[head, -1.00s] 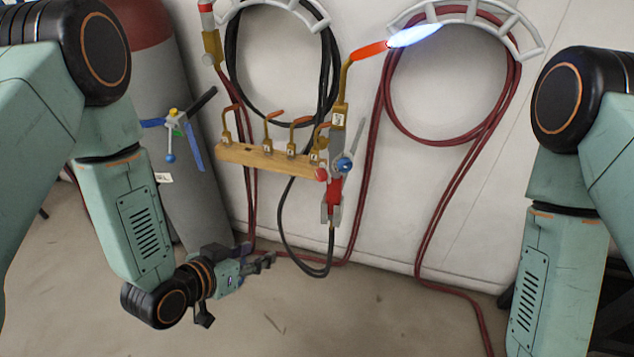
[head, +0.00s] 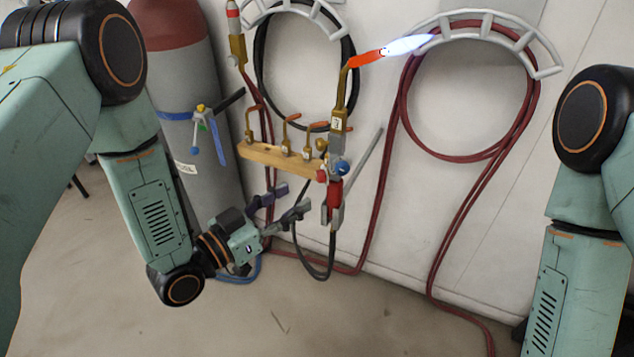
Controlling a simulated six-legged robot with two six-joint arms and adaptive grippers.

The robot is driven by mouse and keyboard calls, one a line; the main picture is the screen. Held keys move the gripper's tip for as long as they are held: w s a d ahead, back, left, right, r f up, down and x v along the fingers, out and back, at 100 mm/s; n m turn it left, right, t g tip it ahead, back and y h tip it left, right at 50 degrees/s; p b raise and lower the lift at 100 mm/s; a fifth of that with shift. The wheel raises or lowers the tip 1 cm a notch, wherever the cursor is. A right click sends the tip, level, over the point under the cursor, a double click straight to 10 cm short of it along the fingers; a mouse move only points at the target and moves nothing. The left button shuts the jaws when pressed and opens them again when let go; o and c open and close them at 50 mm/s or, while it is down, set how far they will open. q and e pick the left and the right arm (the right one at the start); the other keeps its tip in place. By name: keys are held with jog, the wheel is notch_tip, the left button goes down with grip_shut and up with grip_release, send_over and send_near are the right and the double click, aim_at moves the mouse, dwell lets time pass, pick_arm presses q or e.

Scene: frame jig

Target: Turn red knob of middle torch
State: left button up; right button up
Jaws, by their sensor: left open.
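The middle torch (head: 339,122) hangs upright at the wooden rack, with a lit blue-white flame (head: 408,46) at its orange-red tip. Its small red knob (head: 321,176) is on the left side of the body, and a blue knob (head: 342,168) is on the right. A red part (head: 334,192) of the torch is below them. My left gripper (head: 294,199) is open and empty, to the left of and below the red knob, apart from it. Its fingers point up and right towards the torch. My right gripper is out of view; only its arm shows at the right edge.
A wooden rack (head: 268,157) holds several brass nozzles left of the torch. A grey gas cylinder (head: 178,95) with a red top stands at the left. Red hoses (head: 404,130) and black hoses (head: 259,60) hang on the wall. Another torch (head: 237,48) is at upper left.

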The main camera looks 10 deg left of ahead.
aim_at(318, 179)
pick_arm(q)
jog(key=w, duration=0.2)
jog(key=w+d, duration=0.1)
jog(key=shift+w+d+f, duration=0.1)
jog(key=shift+w+f, duration=0.05)
jog(key=shift+f, duration=0.1)
jog(key=x, duration=0.3)
jog(key=shift+d+r, duration=0.1)
jog(key=shift+d, duration=0.25)
jog(key=shift+w+a, duration=0.15)
jog(key=shift+w, duration=0.05)
jog(key=shift+s+d, duration=0.1)
jog(key=shift+d, duration=0.15)
jog(key=c, duration=0.4)
jog(key=shift+a, duration=0.2)
jog(key=c, duration=0.4)
jog(key=shift+d, duration=0.15)
grip_shut()
